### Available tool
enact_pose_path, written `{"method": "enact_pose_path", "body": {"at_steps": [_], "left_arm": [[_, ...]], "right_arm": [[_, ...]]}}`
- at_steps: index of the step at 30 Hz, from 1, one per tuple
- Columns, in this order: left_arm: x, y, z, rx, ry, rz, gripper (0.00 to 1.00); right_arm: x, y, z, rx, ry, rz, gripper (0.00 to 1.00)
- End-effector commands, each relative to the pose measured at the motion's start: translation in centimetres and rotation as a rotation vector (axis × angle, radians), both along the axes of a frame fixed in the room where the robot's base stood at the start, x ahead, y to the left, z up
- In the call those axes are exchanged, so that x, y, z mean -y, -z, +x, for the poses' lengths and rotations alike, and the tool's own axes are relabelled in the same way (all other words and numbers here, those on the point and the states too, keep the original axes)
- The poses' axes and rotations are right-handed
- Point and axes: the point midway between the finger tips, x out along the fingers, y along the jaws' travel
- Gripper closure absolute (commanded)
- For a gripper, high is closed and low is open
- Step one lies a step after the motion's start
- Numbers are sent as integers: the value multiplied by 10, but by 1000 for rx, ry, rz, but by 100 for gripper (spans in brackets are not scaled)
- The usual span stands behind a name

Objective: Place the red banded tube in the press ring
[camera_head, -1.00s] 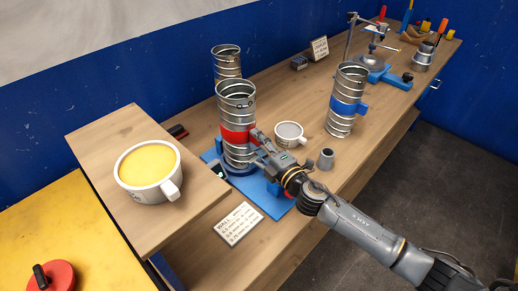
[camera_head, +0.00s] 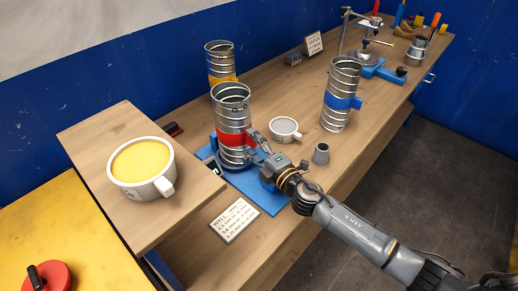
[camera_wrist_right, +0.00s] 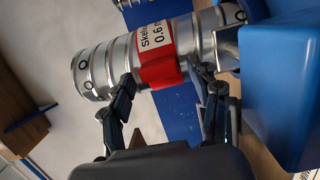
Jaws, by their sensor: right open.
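The red banded tube (camera_head: 232,107) is a ribbed metal cylinder, standing upright over the blue base plate (camera_head: 270,200) in the head view. Its red band and printed label show up close in the wrist view (camera_wrist_right: 158,58). The press ring is not clearly visible; the tube's foot is partly hidden by my gripper. My right gripper (camera_head: 254,147) is open at the tube's right side, level with or just below the band. In the wrist view its fingertips (camera_wrist_right: 162,84) lie near the tube on either side of the band; contact is unclear. My left gripper is not in view.
A yellow banded tube (camera_head: 221,62) stands behind, and a blue banded tube (camera_head: 342,95) to the right. A pale cup (camera_head: 285,128) and a small grey cylinder (camera_head: 321,153) stand nearby. A large yellow-filled mug (camera_head: 143,170) is at left, a sign (camera_head: 234,220) in front.

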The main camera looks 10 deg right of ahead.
Motion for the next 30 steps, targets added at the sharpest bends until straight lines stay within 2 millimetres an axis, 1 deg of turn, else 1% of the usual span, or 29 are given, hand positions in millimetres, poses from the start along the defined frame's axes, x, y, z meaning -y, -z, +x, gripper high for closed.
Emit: {"method": "enact_pose_path", "body": {"at_steps": [1,5,12,15,18,21,24,30], "left_arm": [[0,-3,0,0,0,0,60],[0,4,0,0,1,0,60],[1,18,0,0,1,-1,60],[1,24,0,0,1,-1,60],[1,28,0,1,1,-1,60],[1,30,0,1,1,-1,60],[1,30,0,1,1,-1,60],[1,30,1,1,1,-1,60]], "right_arm": [[0,-4,-1,0,0,-1,38],[8,1,-19,-1,-1,-1,38],[27,3,-69,-1,-2,-2,38],[34,2,-87,-1,-2,-2,38],[39,2,-99,-1,0,0,38],[43,0,-107,0,0,0,38],[44,-1,-111,1,0,0,38],[44,-2,-112,1,0,-1,38]]}}
